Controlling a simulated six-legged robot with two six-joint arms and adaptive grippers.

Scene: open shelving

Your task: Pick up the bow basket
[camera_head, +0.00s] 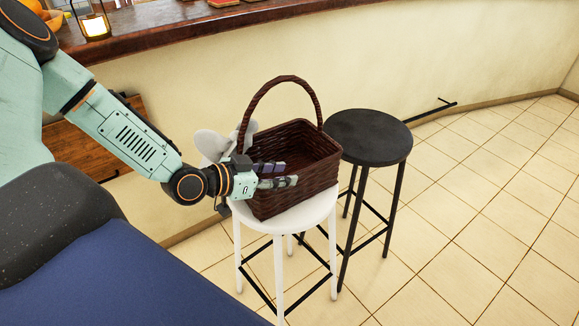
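The bow basket (305,182) is dark brown wicker with a tall arched handle (283,80). It stands upright on a white round stool (320,208). A pale grey bow (212,144) shows at its left side, partly hidden behind my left arm. The handle is free of the gripper. My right gripper is not seen.
A black round stool (368,138) stands close to the basket's right. Behind is a curved cream counter wall with a wooden top (175,30) bearing a lantern (94,24). A black foot rail (430,110) sticks out at right. Tiled floor at right is clear.

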